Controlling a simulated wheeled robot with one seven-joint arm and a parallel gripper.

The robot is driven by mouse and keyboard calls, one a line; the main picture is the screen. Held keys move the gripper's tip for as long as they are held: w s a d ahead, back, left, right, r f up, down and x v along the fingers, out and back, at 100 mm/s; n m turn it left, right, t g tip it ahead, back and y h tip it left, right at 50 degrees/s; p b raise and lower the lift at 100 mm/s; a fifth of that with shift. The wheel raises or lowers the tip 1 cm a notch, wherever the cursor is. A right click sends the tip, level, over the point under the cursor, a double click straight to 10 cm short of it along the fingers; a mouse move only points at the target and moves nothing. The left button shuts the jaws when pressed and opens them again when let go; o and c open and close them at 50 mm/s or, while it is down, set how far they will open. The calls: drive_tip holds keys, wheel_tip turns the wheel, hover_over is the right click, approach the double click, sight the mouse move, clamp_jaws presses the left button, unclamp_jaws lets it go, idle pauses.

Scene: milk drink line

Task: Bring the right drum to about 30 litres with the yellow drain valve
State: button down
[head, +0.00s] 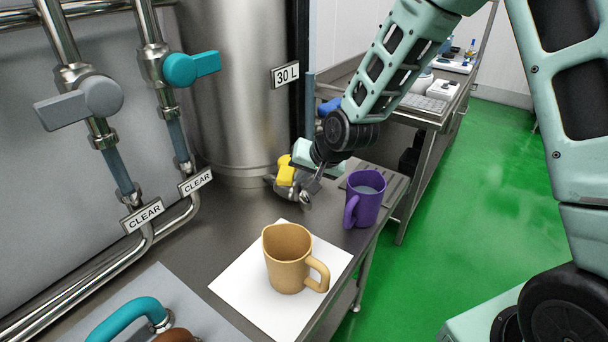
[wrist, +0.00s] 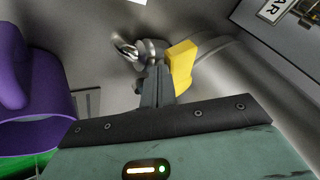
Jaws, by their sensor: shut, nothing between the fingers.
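The yellow drain valve (head: 286,172) is low at the front of the steel drum (head: 225,90), above the steel bench. My gripper (head: 312,190) is shut and empty, right beside the valve. In the wrist view the yellow handle (wrist: 182,65) lies just right of my shut fingers (wrist: 157,80); I cannot tell whether they touch. The metal spout (wrist: 133,52) shows beyond the fingertips. A "30 L" sign (head: 285,74) is fixed at the drum's right side. The liquid level in the drum cannot be seen.
A purple mug (head: 364,198) with liquid stands right of the valve, close to my gripper. A tan mug (head: 287,262) stands on a white sheet (head: 247,292). Grey (head: 80,104) and teal (head: 190,69) valves sit on pipes labelled "CLEAR" at left. Green floor is free at right.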

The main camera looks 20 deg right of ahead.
sight(285, 178)
drive_tip(key=shift+a+m, duration=0.3)
drive_tip(key=shift+m, duration=0.1)
drive_tip(key=a+m+h, duration=0.1)
drive_tip(key=a+m+h+p, duration=0.1)
drive_tip(key=m, duration=0.1)
drive_tip(key=shift+a+r+t+p, duration=0.2)
drive_tip(key=shift+t+p, duration=0.1)
drive_tip(key=shift+w+a+f+h+p, duration=0.1)
drive_tip(key=shift+w+a+h+p, duration=0.1)
drive_tip(key=shift+h+p, duration=0.15)
drive_tip(key=shift+a, duration=0.35)
drive_tip(key=shift+f, duration=0.1)
drive_tip(key=shift+d, duration=0.1)
